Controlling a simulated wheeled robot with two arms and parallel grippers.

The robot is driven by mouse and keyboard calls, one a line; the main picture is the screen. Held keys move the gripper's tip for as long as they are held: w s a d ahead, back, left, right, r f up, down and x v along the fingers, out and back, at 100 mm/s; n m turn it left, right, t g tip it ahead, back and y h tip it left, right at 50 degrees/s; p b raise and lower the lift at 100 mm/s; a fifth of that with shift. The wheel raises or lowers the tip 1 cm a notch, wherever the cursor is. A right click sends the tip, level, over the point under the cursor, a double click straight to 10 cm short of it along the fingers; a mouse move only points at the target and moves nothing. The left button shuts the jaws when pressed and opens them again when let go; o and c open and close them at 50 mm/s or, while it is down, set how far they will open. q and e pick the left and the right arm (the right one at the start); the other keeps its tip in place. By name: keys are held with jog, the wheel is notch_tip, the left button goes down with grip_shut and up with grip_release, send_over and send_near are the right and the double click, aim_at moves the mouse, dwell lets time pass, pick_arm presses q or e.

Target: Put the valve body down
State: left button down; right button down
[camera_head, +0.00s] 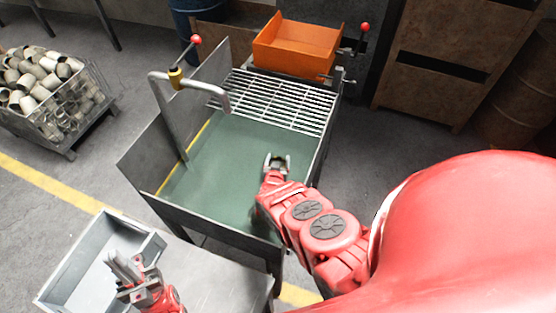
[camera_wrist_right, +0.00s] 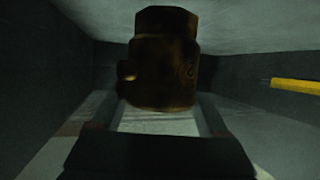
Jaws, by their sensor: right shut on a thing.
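The valve body (camera_wrist_right: 165,62), a dark brownish, stubby part with a side stub, sits between the fingers of my right gripper (camera_wrist_right: 165,120) in the right wrist view. In the head view my right gripper (camera_head: 278,162) reaches down into the green liquid of the tank (camera_head: 300,188), near its right side. The valve body cannot be made out clearly there. My left gripper (camera_head: 122,268) is at the lower left, over a grey open bin (camera_head: 72,252); whether its fingers are apart is unclear.
A metal grate (camera_head: 275,98) covers the tank's far end, with an orange bin (camera_head: 297,45) behind it. A bent pipe with a spout (camera_head: 190,84) stands at the tank's left wall. A wire crate of metal parts (camera_head: 50,95) is at far left.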

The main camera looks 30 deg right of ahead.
jog(key=shift+r, duration=0.1)
jog(key=shift+f+b, duration=0.65)
jog(key=shift+b, duration=0.05)
grip_release()
jog(key=shift+r, duration=0.1)
jog(key=shift+r+p, duration=0.7)
jog(key=shift+p, duration=0.15)
jog(key=p+v, duration=0.6)
jog(key=v, duration=0.6)
jog(key=shift+f, duration=0.3)
